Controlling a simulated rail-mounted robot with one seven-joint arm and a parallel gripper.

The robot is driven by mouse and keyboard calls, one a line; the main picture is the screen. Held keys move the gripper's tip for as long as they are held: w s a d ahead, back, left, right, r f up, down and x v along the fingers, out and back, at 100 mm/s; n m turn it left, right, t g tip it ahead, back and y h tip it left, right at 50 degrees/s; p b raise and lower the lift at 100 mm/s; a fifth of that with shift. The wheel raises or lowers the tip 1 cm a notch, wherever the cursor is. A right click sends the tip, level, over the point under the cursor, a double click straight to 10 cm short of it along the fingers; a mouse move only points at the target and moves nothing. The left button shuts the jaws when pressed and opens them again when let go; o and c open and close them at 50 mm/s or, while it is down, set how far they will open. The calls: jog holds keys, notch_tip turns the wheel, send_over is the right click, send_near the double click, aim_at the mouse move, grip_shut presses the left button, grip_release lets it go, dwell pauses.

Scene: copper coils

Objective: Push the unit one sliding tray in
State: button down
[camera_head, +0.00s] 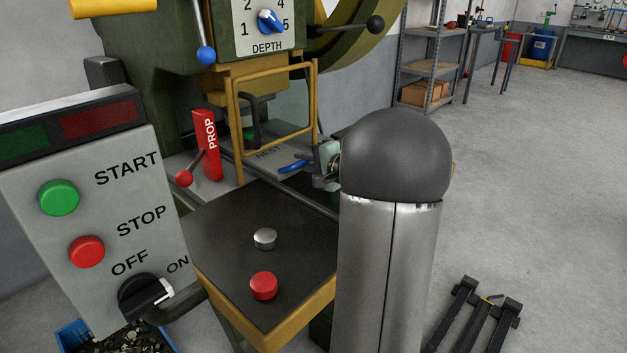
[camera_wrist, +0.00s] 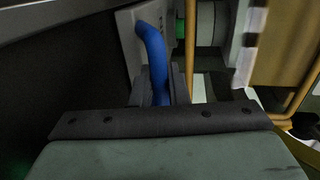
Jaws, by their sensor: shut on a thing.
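The sliding tray looks to be the grey plate (camera_head: 262,160) with partly hidden lettering, low in the green press behind a yellow guard frame. A blue handle (camera_head: 292,166) sticks out near its front right side. My gripper (camera_head: 318,180) is at that handle, partly hidden by my own arm. In the wrist view the blue handle (camera_wrist: 153,52) rises bent from a light grey plate, and the dark fingers of my gripper (camera_wrist: 160,92) are shut on its lower end. How far the tray sits inside is hard to tell.
The yellow guard frame (camera_head: 236,110) stands close beside the handle. A red PROP block (camera_head: 207,146) is to the left. A dark table (camera_head: 220,235) with a silver and a red button lies in front. A control panel (camera_head: 110,210) stands at left. Open floor lies right.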

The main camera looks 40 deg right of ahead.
jog(key=x, duration=0.3)
jog(key=shift+r+b, duration=0.3)
jog(key=shift+b, duration=0.05)
jog(key=shift+w+r, duration=0.15)
jog(key=shift+w, duration=0.05)
jog(key=c, duration=1.5)
grip_release()
jog(key=shift+w, duration=0.15)
jog(key=p+v, duration=0.2)
jog(key=v, duration=1.5)
jog(key=shift+s+p, duration=0.3)
jog(key=shift+p, duration=0.1)
